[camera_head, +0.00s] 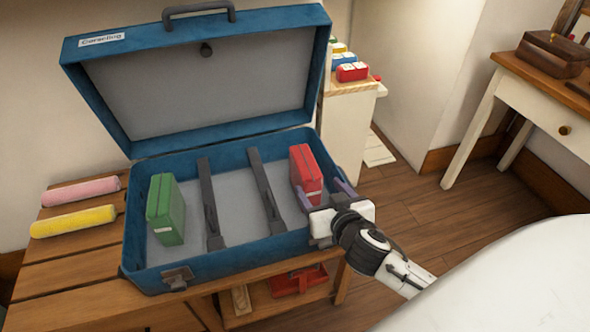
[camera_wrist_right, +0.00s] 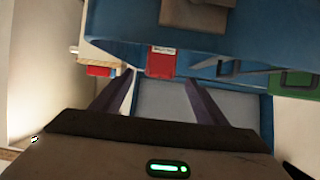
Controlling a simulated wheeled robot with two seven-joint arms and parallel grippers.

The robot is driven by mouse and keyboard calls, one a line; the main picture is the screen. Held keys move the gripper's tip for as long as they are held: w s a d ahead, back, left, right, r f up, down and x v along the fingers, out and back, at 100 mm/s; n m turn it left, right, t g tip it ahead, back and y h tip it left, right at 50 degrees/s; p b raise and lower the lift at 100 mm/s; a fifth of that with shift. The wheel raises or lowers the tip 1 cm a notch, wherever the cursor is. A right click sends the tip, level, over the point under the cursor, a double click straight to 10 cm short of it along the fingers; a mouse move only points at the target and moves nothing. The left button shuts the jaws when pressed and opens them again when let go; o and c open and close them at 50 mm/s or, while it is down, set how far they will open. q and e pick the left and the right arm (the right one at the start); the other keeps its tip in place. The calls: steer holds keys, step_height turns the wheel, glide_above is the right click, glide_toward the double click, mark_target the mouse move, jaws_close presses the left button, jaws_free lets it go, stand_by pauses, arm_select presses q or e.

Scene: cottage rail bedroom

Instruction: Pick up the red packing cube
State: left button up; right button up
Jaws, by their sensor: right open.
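The red packing cube (camera_head: 307,172) stands upright inside the right end of the open blue suitcase (camera_head: 215,262). It also shows in the right wrist view (camera_wrist_right: 162,62), between and beyond the fingers. My right gripper (camera_head: 326,191) is open, with its purple fingers spread at the suitcase's right front edge. One finger is close to the cube's lower front; I cannot tell whether they touch. In the right wrist view the space between the fingers (camera_wrist_right: 158,84) is empty. My left gripper is not in view.
A green packing cube (camera_head: 166,209) stands at the suitcase's left, with two dark straps between the cubes. Pink (camera_head: 82,191) and yellow (camera_head: 73,221) rolls lie on the slatted bench (camera_head: 65,273). The raised lid (camera_head: 205,80) stands behind. A white bed (camera_head: 515,285) is at right.

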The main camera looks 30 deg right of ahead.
mark_target(314, 183)
steer(key=x, duration=0.4)
steer(key=shift+b, duration=0.35)
steer(key=shift+w+d+f, duration=0.15)
steer(key=shift+w+f, duration=0.1)
steer(key=shift+w, duration=0.3)
steer(key=shift+w+f, duration=0.2)
steer(key=shift+w, duration=0.1)
steer(key=b+x, duration=0.1)
steer(key=x, duration=0.2)
steer(key=shift+w+d+f, duration=0.15)
steer(key=shift+w+f, duration=0.25)
steer(key=shift+w, duration=0.2)
steer(key=c, duration=1.4)
